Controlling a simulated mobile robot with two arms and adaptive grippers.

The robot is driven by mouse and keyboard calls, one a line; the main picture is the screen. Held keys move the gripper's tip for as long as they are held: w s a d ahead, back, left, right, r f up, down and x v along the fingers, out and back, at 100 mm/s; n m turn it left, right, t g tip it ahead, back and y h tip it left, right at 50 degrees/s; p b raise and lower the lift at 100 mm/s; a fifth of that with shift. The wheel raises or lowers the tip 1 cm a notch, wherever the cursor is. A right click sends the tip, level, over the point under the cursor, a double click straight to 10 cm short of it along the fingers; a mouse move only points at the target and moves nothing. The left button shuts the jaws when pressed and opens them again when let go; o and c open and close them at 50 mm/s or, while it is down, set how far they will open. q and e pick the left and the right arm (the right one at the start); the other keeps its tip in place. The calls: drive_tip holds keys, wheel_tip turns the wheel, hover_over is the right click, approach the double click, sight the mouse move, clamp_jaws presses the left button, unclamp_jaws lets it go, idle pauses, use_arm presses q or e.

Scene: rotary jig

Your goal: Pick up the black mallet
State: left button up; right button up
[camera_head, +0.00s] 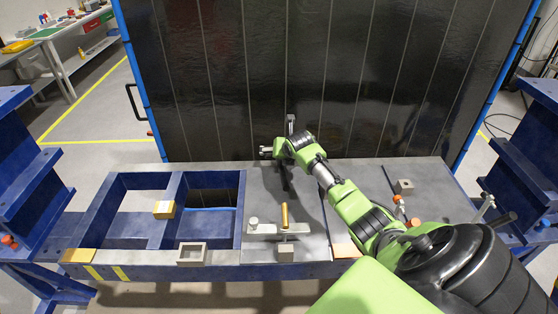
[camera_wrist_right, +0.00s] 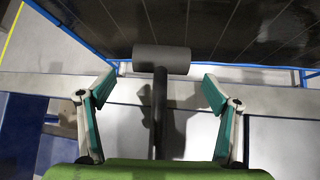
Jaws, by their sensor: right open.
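The black mallet shows in the right wrist view, with its dark grey cylindrical head (camera_wrist_right: 161,59) toward the black panel and its black handle (camera_wrist_right: 160,105) running back toward the camera. My right gripper (camera_wrist_right: 160,88) is open, with one finger on each side of the handle and a clear gap to both. In the head view, my right gripper (camera_head: 278,140) is over the back of the grey table plate, close to the panel. The mallet is mostly hidden there by my gripper and wrist. My left gripper is not in view.
A black panel (camera_head: 340,70) with a blue frame stands right behind the bench. A clamp with an orange handle (camera_head: 284,215) stands on the front of the grey plate (camera_head: 260,192).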

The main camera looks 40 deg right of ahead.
drive_tip(key=shift+b+x, duration=0.7)
drive_tip(key=shift+x, duration=1.85)
drive_tip(key=shift+d+r, duration=0.15)
drive_tip(key=shift+d, duration=0.05)
drive_tip(key=shift+c, duration=0.4)
drive_tip(key=c, duration=1.3)
drive_tip(key=shift+w+r, duration=0.1)
drive_tip(key=shift+c, duration=0.9)
